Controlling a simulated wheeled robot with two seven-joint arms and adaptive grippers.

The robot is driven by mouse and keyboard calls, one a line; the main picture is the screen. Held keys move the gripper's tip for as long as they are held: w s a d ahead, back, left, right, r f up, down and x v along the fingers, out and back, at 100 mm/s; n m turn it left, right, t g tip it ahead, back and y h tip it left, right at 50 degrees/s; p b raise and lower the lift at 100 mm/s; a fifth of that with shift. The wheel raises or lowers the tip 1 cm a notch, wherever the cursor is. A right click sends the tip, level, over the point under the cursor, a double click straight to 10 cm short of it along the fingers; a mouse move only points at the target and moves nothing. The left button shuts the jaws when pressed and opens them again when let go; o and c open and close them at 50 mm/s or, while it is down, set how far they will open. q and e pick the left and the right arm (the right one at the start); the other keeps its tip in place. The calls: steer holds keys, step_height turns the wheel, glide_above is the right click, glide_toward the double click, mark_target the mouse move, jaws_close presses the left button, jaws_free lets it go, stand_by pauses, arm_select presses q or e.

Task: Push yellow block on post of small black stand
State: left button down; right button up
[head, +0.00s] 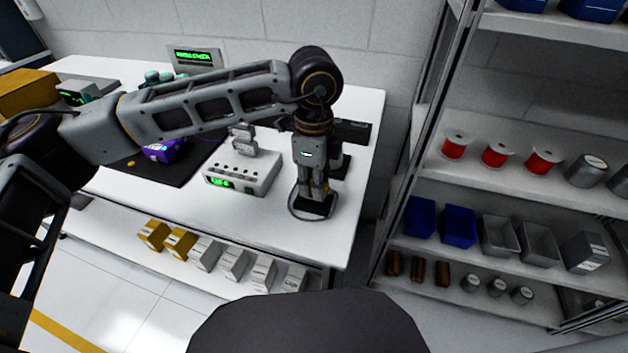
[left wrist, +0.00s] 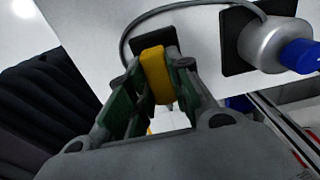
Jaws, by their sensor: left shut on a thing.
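My left gripper (head: 314,190) points down over the right part of the white table. In the left wrist view its fingers (left wrist: 154,85) are shut on a yellow block (left wrist: 155,75), which stands out between the green pads. The small black stand (head: 313,208) lies right below the fingertips in the head view. In the left wrist view its dark base (left wrist: 154,48) shows just beyond the block. Its post is hidden, so I cannot tell whether the block is around the post or above it. My right gripper is not in view.
A silver cylinder (left wrist: 262,46) with a blue end stands on a black plate. A grey cable (left wrist: 150,14) loops around the stand. A white box with a green display (head: 240,172) is left of the gripper. The table front (head: 230,222) is clear.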

arm_select(q)
steer(key=shift+f+b, duration=0.4)
steer(key=shift+f, duration=0.1)
stand_by(0.5)
steer(key=c, duration=1.2)
jaws_free()
step_height(320, 180, up, 12)
